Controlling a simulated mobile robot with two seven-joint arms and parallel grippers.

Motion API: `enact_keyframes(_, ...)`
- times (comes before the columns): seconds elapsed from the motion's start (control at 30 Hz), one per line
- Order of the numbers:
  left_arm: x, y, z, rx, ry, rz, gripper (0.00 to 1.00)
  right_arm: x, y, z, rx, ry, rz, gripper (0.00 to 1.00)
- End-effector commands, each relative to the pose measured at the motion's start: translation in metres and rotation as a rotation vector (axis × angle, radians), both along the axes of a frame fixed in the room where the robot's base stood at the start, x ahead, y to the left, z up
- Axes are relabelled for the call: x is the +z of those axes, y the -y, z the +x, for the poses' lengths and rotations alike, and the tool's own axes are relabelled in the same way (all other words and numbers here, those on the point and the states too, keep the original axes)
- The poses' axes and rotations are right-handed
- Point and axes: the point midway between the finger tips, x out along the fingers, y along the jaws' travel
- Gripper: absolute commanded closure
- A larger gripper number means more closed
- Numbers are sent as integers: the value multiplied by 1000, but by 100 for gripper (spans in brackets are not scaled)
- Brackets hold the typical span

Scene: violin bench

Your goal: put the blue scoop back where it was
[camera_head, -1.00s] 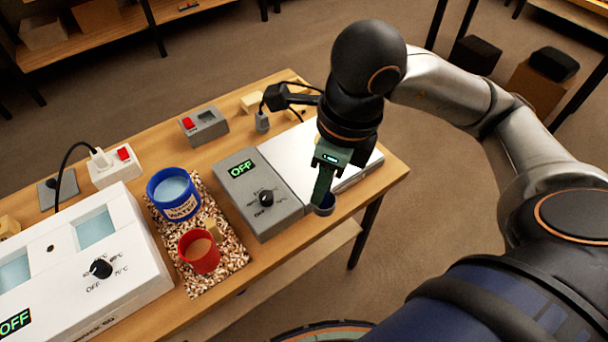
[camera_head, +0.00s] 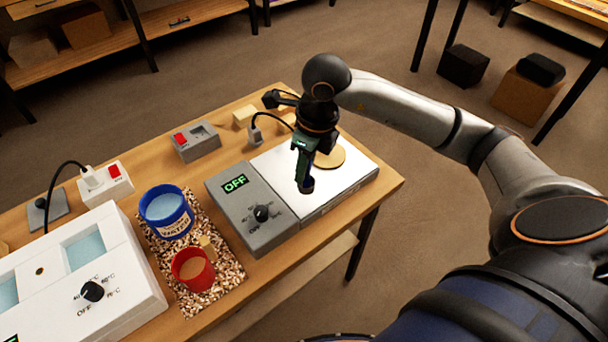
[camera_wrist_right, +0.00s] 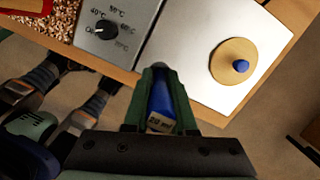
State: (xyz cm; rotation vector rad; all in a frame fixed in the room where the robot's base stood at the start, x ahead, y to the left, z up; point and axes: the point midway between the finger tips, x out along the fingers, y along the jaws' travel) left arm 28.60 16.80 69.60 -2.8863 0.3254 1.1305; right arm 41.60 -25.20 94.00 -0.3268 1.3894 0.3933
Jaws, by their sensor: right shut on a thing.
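My right gripper (camera_head: 305,170) hangs over the shiny hotplate top, dark green fingers pointing down. It is shut on the blue scoop (camera_head: 307,186). In the right wrist view the scoop (camera_wrist_right: 161,103) sits between the fingers, with a pale label reading about 20 ml. The scoop's lower end is mostly hidden by the fingers. It shows against the bright plate; whether it touches the plate I cannot tell. My left gripper is in neither view.
A wooden disc with a blue knob (camera_wrist_right: 232,52) lies on the hotplate (camera_head: 350,187). Left of it are the control box (camera_head: 232,208), blue water pot (camera_head: 167,208), red pot (camera_head: 192,270) and speckled mat (camera_head: 222,283). A white bath unit (camera_head: 120,285) stands at left.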

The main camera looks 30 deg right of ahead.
Motion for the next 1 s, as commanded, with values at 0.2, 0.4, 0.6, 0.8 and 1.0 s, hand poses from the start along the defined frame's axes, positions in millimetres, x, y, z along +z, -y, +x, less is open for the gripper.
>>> enact_keyframes(0.2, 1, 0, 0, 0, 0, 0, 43, -15, 5, 9, -1, -3, 0, 100)
enact_keyframes(0.4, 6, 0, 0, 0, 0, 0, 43, -41, 4, 8, 1, -2, 0, 100)
enact_keyframes(0.6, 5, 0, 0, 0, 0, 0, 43, -42, 4, 9, 1, 1, -1, 100)
enact_keyframes(0.8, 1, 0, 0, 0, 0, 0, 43, -45, 4, 8, 1, 1, -1, 72)
enact_keyframes(1.0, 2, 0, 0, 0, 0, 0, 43, -45, 4, 8, 1, 1, -1, 50)
